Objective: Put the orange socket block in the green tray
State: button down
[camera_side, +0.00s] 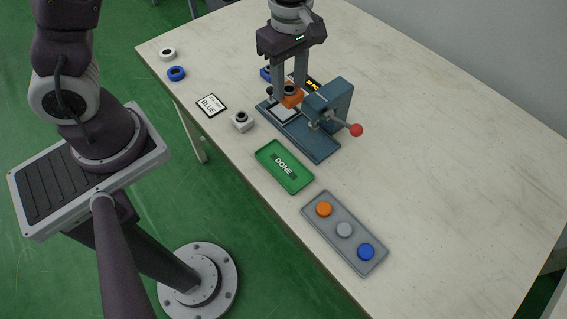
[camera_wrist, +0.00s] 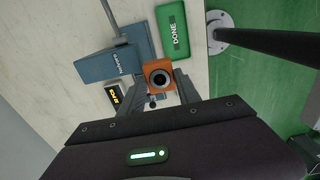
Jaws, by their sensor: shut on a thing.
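My gripper (camera_side: 290,88) is shut on the orange socket block (camera_side: 291,97), with one finger on each side of it. In the wrist view the orange socket block (camera_wrist: 159,77) sits between the fingertips, its dark round socket facing the camera. In the side view the block is at the blue-grey press fixture (camera_side: 310,135), over or near its pale plate; I cannot tell whether it touches. The green tray (camera_side: 273,174) marked DONE lies in front of the fixture, with nothing in it. The tray also shows at the top of the wrist view (camera_wrist: 166,25).
The fixture's upright head (camera_side: 335,100) and red-knobbed lever (camera_side: 356,130) stand close right of the block.

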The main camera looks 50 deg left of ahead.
jog(key=s+d, duration=0.4)
jog(key=s, duration=0.1)
notch_tip(320, 180, down, 16)
jog(key=shift+d+f, duration=0.1)
jog(key=shift+d, duration=0.05)
jog(key=c, duration=0.9)
grip_release()
jog(key=shift+o, duration=0.2)
